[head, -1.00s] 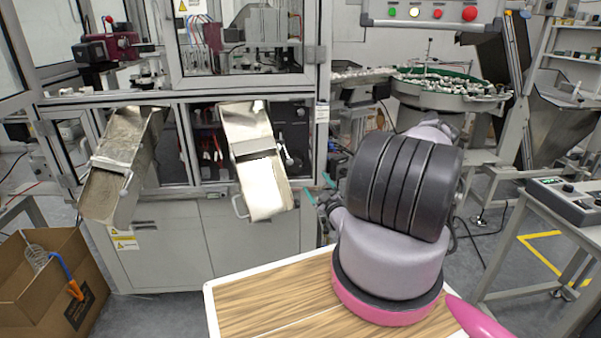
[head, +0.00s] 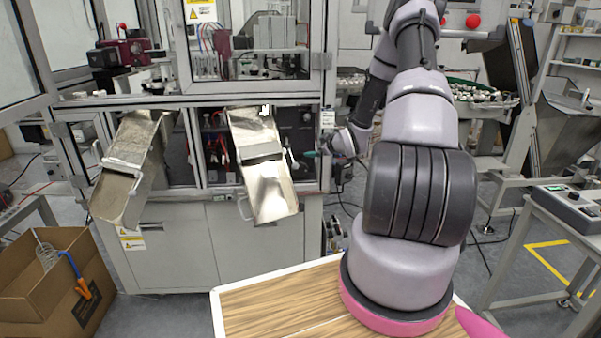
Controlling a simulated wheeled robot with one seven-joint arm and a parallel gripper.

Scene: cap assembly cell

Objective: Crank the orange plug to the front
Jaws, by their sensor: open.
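I cannot make out an orange plug in the head view. My gripper (head: 312,154) shows small beside the right edge of the open cabinet bay, with a teal fingertip pointing left. It is open, and I see nothing held in it. The right metal chute (head: 263,165) slopes out of the bay to the left of my gripper, apart from it. Behind the chutes the inside of the machine (head: 215,150) is dark, with reddish cables or parts too small to tell. My own arm covers part of the right side.
A left metal chute (head: 130,170) also juts forward. A cardboard box (head: 30,305) with an orange-handled tool (head: 82,288) stands at lower left. A wood-topped surface (head: 270,305) lies in front. A control box (head: 570,200) sits on the right bench. Floor shows between box and cabinet.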

